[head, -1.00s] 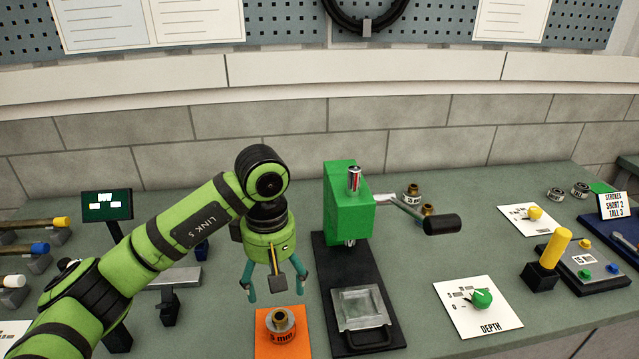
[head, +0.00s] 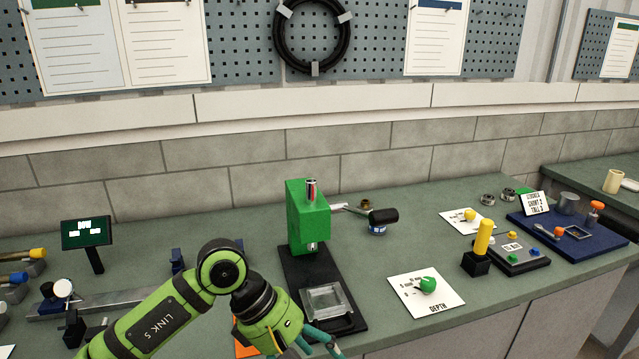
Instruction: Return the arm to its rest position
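My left arm comes in from the lower left in the head view, bent at a round black elbow-like joint. My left gripper (head: 318,345) hangs at the bottom edge, in front of the black press base. Its teal fingers are partly visible, but the tips run out of the picture, so I cannot tell how far apart they are. I see nothing held in the visible part. A corner of an orange mat (head: 246,351) shows beside the gripper; what stands on it is hidden. My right gripper is not in view.
A green press (head: 307,222) with a lever stands near the arm, with a clear plate (head: 326,301) on its base. A small screen (head: 87,233) stands left.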

